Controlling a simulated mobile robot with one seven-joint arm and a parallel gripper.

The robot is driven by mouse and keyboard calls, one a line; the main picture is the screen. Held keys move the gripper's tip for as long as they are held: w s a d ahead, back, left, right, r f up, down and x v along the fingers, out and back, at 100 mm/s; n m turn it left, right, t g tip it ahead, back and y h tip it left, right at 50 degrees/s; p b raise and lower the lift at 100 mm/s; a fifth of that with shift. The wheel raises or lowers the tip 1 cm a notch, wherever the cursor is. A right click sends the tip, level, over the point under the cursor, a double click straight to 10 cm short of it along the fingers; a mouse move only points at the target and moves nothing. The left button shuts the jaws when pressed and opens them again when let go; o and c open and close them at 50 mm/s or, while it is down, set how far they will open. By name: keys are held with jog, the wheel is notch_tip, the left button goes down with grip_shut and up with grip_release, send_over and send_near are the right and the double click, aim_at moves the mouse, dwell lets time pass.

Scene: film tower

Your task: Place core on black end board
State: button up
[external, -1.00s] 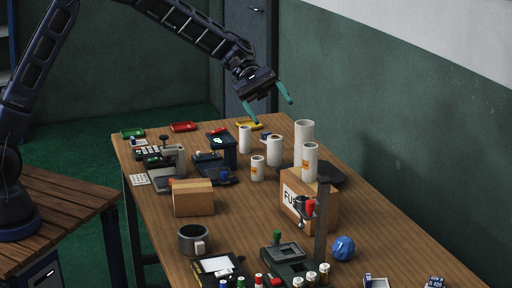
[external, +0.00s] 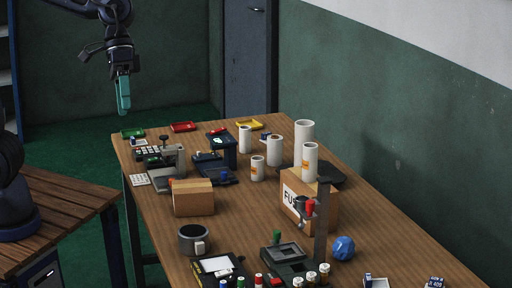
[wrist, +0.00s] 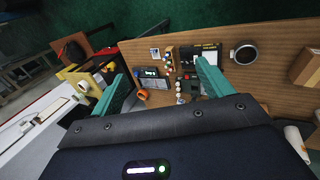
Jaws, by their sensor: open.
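Several white hollow cylinders that look like cores stand upright on the table: a plain one (external: 245,139), a wider one (external: 274,150), a short one with an orange label (external: 257,168), a tall one (external: 304,135) and a labelled one (external: 310,162) by the cardboard box. A flat dark board (external: 332,174), perhaps the black end board, lies behind the box and is partly hidden. The tall cylinder's base is hidden, so I cannot tell whether it stands on it. My gripper (external: 123,95) hangs beyond the table's far left end, teal fingers apart and empty in the wrist view (wrist: 163,86).
A cardboard box (external: 322,203) with a dark post (external: 322,235) before it crowds the right side. Small coloured trays (external: 183,127) lie at the far end.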

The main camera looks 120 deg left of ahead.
jog(key=s+d+f+m+y, duration=0.1)
jog(key=s+d+m, duration=0.2)
jog(key=s, duration=0.6)
jog(key=s+d+f+m+t+y, duration=0.1)
jog(key=s+m, duration=0.4)
jog(key=s, duration=0.5)
jog(key=shift+s+d+f+m+y, duration=0.15)
jog(key=shift+d+f+m+y, duration=0.2)
jog(key=shift+d+y, duration=0.6)
